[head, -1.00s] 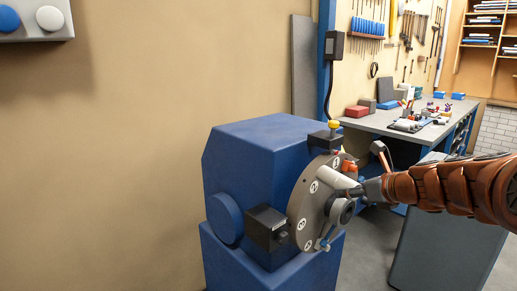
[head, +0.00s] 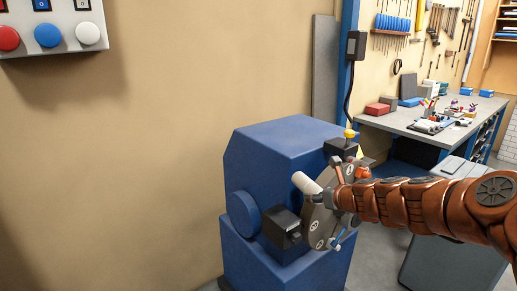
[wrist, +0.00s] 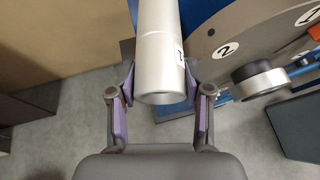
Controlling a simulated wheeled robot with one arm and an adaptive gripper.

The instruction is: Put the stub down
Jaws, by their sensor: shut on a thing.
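The stub, a pale silver cylinder (head: 306,184), is in my gripper (head: 342,192). In the head view its free end points up and left, in front of the blue machine. In the wrist view the stub (wrist: 158,45) runs up out of the frame between the two purple-padded fingers of my gripper (wrist: 160,85), with a small marked label on its right side. My gripper is shut on the stub near its closer end. The far end of the stub is cut off in the wrist view.
The blue machine (head: 275,150) carries a grey numbered disc (head: 318,225), just right of the stub in the wrist view. A black box (head: 282,228) juts from its front. A button panel (head: 50,32) hangs on the wall. A cluttered workbench (head: 400,122) stands behind.

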